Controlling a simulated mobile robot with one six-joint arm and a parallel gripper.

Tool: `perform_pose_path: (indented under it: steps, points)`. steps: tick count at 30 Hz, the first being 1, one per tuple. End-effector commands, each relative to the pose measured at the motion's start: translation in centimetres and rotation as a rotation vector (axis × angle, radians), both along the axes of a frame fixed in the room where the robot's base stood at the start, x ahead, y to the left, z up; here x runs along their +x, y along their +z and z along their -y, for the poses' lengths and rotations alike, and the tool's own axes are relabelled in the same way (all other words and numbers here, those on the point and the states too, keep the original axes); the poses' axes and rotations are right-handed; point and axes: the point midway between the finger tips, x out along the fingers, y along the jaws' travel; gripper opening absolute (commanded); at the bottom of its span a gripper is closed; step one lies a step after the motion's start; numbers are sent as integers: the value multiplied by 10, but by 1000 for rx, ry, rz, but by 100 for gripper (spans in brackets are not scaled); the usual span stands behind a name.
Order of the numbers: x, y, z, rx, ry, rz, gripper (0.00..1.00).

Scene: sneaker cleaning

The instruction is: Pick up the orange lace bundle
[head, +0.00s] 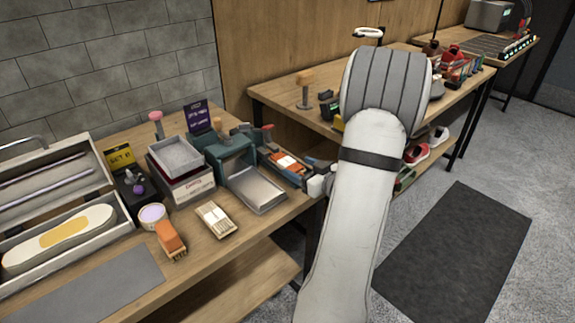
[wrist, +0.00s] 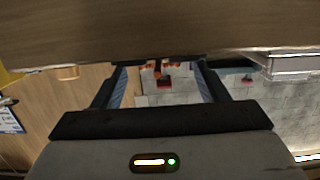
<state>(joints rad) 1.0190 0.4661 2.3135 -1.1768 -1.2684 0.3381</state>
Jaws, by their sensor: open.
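Orange pieces with a pale band (head: 287,161), which look like the lace bundle, lie in a narrow tray at the right end of the near bench in the head view. My gripper (head: 314,184) is at the bench's right edge, just right of and nearer than that tray. My arm hides part of it. In the wrist view my gripper (wrist: 162,68) is open, with both fingers apart. Small orange and red shapes show far off between the fingers; I cannot tell whether they are the bundle. Nothing is visibly held.
A grey metal tray (head: 258,190), a teal box (head: 230,150), a pale brush (head: 215,219) and an orange-topped brush (head: 170,238) crowd the near bench. A wooden surface (wrist: 160,28) fills the top of the wrist view. A dark mat (head: 455,255) lies on the floor.

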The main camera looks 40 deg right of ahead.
Motion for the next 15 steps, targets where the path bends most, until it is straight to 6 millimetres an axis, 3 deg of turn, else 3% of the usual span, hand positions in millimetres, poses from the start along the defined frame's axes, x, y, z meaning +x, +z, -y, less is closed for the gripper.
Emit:
perform_pose_path:
  steps: [7, 15]
  points:
    - [35, -6, -4, -1, 1, -1, 67]
    - [40, -7, -4, -1, -2, -1, 67]
